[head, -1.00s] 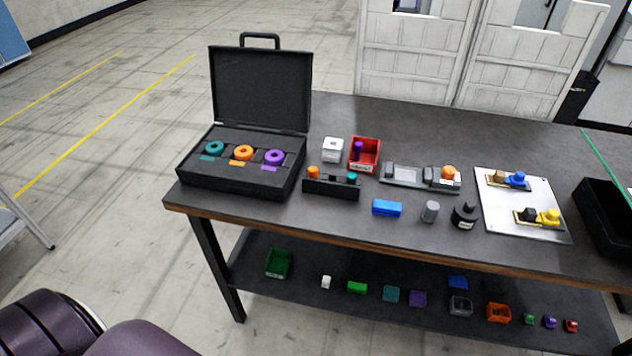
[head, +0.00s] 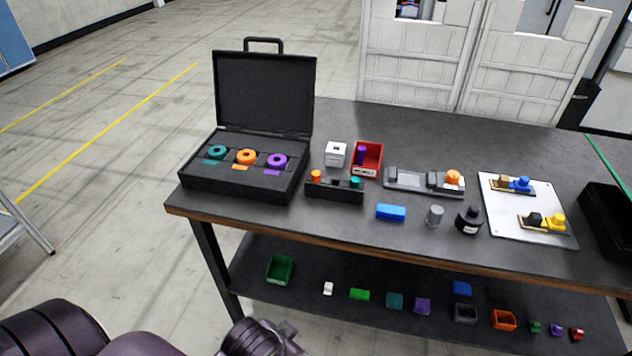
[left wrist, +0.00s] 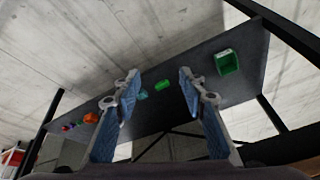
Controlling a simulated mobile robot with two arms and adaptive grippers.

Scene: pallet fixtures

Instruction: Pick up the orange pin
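An orange pin (head: 316,176) stands at the left end of a black holder (head: 335,192) on the table top. A teal pin (head: 355,182) stands at the holder's right end. My left arm enters at the bottom left of the head view, low in front of the table and well away from the pin. My left gripper (left wrist: 160,88) is open in the left wrist view, with nothing between its fingers. Its fingers point toward the lower shelf. The orange pin does not show in that view. My right gripper is not in view.
An open black case (head: 190,185) with teal, orange and purple rings stands left of the holder. A red bin (head: 378,160) and white block (head: 335,154) are behind it; a blue block (head: 390,212) is in front right. The lower shelf (head: 330,270) holds several small items.

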